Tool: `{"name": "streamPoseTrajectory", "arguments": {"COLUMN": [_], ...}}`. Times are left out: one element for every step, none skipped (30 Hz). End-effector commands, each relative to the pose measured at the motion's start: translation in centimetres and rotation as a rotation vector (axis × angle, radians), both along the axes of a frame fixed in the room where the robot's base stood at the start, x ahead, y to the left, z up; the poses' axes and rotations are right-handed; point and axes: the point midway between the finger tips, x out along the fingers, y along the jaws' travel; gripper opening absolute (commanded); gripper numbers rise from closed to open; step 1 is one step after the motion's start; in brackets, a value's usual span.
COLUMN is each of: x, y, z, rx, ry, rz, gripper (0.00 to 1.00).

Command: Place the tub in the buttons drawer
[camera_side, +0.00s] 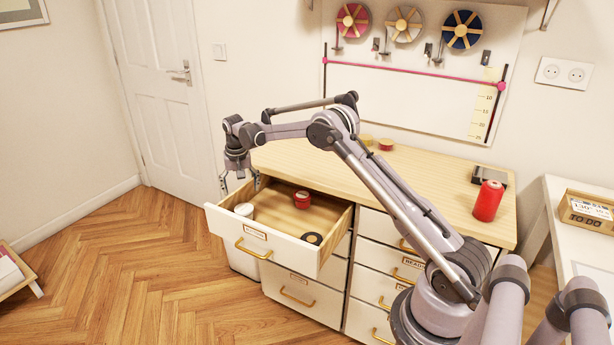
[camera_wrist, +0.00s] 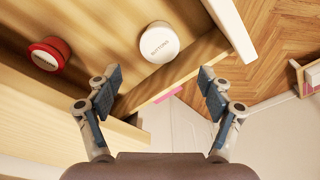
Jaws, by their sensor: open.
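The drawer (camera_side: 275,247) at the upper left of the cabinet is pulled open; I cannot read its front label for sure. A white tub (camera_side: 244,210) stands in its left front corner. My gripper (camera_side: 238,184) is open and empty, above the drawer's left side, apart from the white tub.
A dark round item (camera_side: 312,238) lies in the drawer's right front corner. The wooden worktop (camera_side: 420,175) is above and behind the drawer. It holds a red cylinder (camera_side: 487,200), a dark box (camera_side: 489,175) and small round items (camera_side: 386,144).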

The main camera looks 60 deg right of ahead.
Motion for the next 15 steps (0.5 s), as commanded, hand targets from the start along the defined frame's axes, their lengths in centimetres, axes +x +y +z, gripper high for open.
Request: {"name": "streamPoseTrajectory", "arguments": {"x": [-0.1,-0.1,-0.1,-0.1,-0.2,-0.3,-0.4,-0.5,-0.8,-1.0,-1.3,-1.7,-2.1,-2.5,-3.1], "y": [0.1,0.1,0.1,0.2,0.3,0.6,0.8,1.1,1.6,2.0,2.5,3.2,3.8,4.3,5.1], "z": [0.5,0.6,0.9,1.1,1.4,1.9,2.4,3.0,3.9,4.7,5.5,6.7,7.6,8.5,9.6], "rx": [0.000,0.000,0.000,0.000,-0.001,-0.001,-0.003,-0.004,-0.007,-0.009,-0.011,-0.015,-0.018,-0.021,-0.024], "ry": [0.000,0.000,0.000,-0.001,-0.002,-0.006,-0.009,-0.014,-0.022,-0.029,-0.037,-0.047,-0.056,-0.065,-0.076], "rz": [0.000,0.000,0.001,0.002,0.005,0.012,0.019,0.028,0.043,0.056,0.069,0.090,0.108,0.123,0.145], "gripper": [0.80,0.80,0.80,0.80,0.80,0.80,0.80,0.80,0.80,0.80,0.80,0.80,0.80,0.80,0.80]}}
